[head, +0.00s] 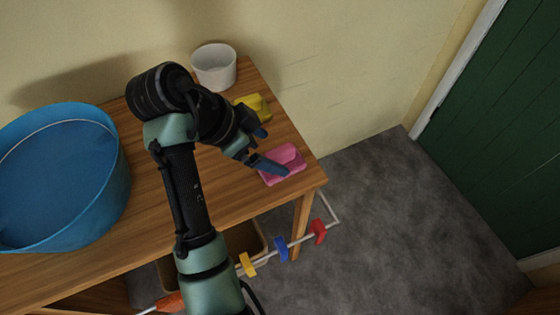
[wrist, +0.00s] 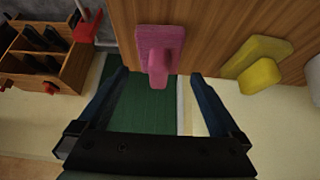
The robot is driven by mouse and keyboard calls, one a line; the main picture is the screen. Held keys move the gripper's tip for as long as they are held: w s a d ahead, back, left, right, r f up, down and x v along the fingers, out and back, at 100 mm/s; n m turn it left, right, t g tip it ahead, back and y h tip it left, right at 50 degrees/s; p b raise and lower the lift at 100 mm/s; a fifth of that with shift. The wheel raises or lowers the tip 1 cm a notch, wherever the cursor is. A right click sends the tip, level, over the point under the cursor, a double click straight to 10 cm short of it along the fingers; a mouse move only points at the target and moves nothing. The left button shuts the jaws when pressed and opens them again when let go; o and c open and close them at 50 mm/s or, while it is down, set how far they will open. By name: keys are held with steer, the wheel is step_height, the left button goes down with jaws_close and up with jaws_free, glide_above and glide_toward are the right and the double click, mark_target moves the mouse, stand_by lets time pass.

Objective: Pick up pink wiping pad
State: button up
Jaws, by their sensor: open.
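The pink wiping pad (head: 284,164) lies on the wooden table near its right end. In the wrist view the pad (wrist: 173,42) shows a flat base with a raised grip, ahead of and between the two fingers. My gripper (head: 264,149) is open and empty, close to the pad. One blue finger overlaps the pad in the head view and hides part of it. In the wrist view my gripper (wrist: 160,85) has its fingers spread wide, one on each side of the pad's near end. I cannot tell whether a finger touches it.
A yellow pad (head: 256,107) lies behind the pink one, near a white pot (head: 214,67). A large blue tub (head: 62,180) fills the table's left side. The wooden table (head: 236,205) ends just right of the pink pad. A rail with coloured clips (head: 282,247) is below.

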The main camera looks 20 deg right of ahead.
mark_target(272, 152)
steer(key=x, duration=0.5)
steer(key=shift+s+b, duration=0.1)
steer(key=shift+b, duration=0.3)
steer(key=shift+a, duration=0.1)
steer(key=c, duration=1.2)
